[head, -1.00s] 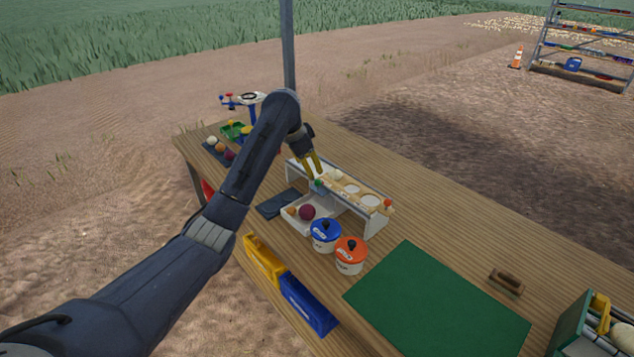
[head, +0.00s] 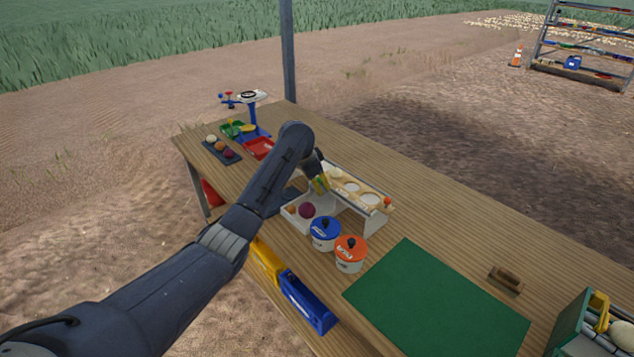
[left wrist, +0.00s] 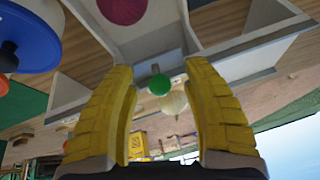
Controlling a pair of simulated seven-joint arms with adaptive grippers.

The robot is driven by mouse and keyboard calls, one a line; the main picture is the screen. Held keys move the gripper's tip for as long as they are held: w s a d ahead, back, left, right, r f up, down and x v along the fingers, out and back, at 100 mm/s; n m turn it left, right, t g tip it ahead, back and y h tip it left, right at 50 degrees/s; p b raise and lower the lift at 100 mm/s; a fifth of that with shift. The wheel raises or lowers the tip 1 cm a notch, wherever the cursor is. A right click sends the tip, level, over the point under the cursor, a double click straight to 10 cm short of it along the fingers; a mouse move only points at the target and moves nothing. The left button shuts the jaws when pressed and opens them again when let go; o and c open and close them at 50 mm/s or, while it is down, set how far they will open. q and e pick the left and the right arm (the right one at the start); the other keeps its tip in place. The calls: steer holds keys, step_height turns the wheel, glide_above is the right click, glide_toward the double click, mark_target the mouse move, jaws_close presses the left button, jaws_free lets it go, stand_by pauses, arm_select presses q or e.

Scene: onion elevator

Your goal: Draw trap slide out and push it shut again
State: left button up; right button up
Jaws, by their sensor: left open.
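A white sorting stand carries a sloped wooden board with round holes (head: 351,187). A red knob (head: 388,201) is at the board's right end. A green knob (left wrist: 159,84) shows in the left wrist view, between and beyond the yellow fingers. In the head view the gripper largely covers that end of the board. My left gripper (head: 320,184) is open at the board's left end; its fingers (left wrist: 162,110) are spread on either side of the knob, with no visible grip on it. A white tray (head: 325,209) below the board holds a dark red onion (head: 307,210). My right gripper is not in view.
A blue-lidded pot (head: 324,234) and an orange-lidded pot (head: 350,254) stand close in front of the stand. A green mat (head: 435,300) lies to the right. A blue scale (head: 252,115) and a red tray (head: 259,148) are at the far left.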

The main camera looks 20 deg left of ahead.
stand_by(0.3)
arm_select(q)
jaws_close()
stand_by(0.4)
steer(key=s+a, duration=0.4)
steer(key=s, duration=0.2)
steer(key=shift+s+a, duration=0.2)
steer(key=shift+s, duration=0.2)
stand_by(0.8)
steer(key=shift+a+f, duration=0.1)
stand_by(1.3)
